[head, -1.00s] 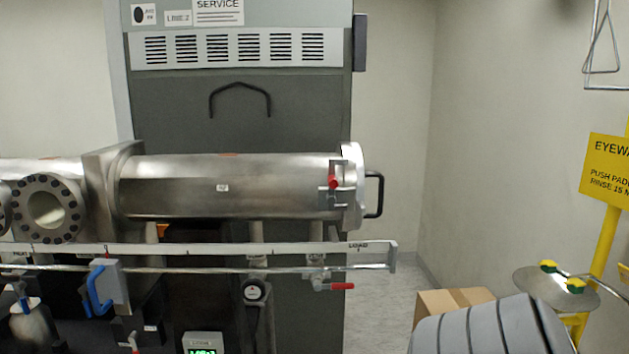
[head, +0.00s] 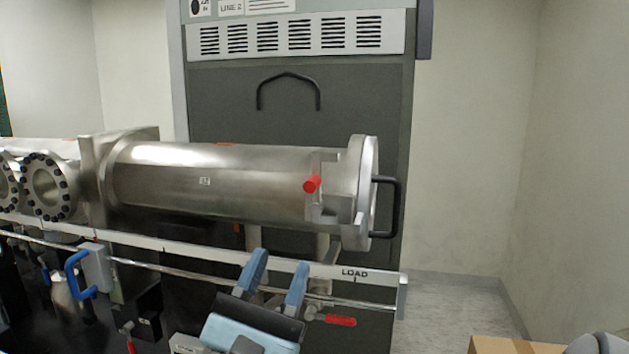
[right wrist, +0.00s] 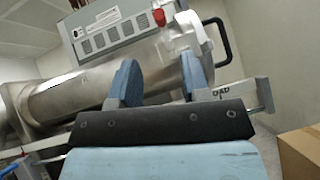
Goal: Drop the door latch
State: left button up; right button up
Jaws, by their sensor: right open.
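The door latch, with a red-tipped handle (head: 312,184), sits on the near side of the steel cylinder (head: 205,180), close to its right end. The round door (head: 365,190) at that end carries a black handle (head: 388,207) and looks closed. My right gripper (head: 276,268) is open and empty, below the latch and in front of the rail. In the right wrist view, the red latch tip (right wrist: 159,18) shows above and between the two blue fingers (right wrist: 157,82), apart from them. My left gripper is not in view.
A rail marked LOAD (head: 355,273) runs below the cylinder, with a blue-handled carriage (head: 95,268) at left. A second red handle (head: 340,320) is under the rail. A cardboard box (head: 515,345) stands at lower right.

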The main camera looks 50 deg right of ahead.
aim_at(312, 178)
jog(key=p+x, duration=0.4)
jog(key=x, duration=0.6)
jog(key=shift+d+r+p, duration=0.1)
jog(key=shift+r+p, duration=0.15)
jog(key=shift+p, duration=0.1)
jog(key=shift+p+x, duration=0.3)
jog(key=shift+x, duration=0.55)
jog(key=shift+d+f, duration=0.1)
jog(key=shift+f, duration=0.1)
grip_shut()
